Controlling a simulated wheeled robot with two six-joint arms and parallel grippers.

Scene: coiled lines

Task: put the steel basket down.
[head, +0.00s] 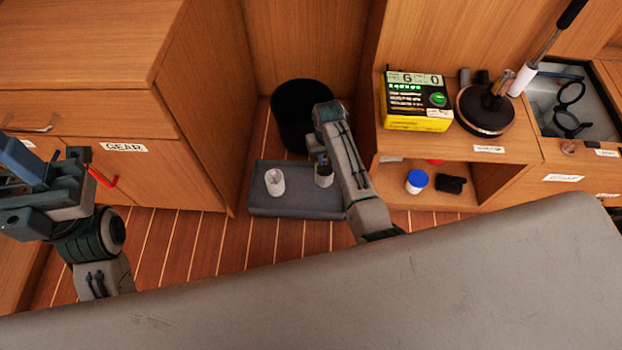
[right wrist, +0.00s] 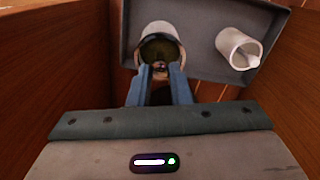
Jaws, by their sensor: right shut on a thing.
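A pale, round, open-topped container, which I take for the steel basket (right wrist: 158,32), is in my right gripper (right wrist: 161,72). The two blue fingers are shut on its near rim. Its inside looks dark olive. In the head view the basket (head: 323,179) shows beside my right gripper (head: 320,160), partly hidden by my arm. It is at the right part of a grey tray (head: 290,204); I cannot tell whether it touches the tray floor. My left gripper (head: 52,160) is at the far left, its fingers apart and empty.
A white cup (head: 275,182) is on the tray's left part; it also shows in the right wrist view (right wrist: 236,46). A black round bin (head: 292,112) stands behind the tray. Wooden cabinets close in both sides. A blue-lidded jar (head: 416,182) sits in the right shelf.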

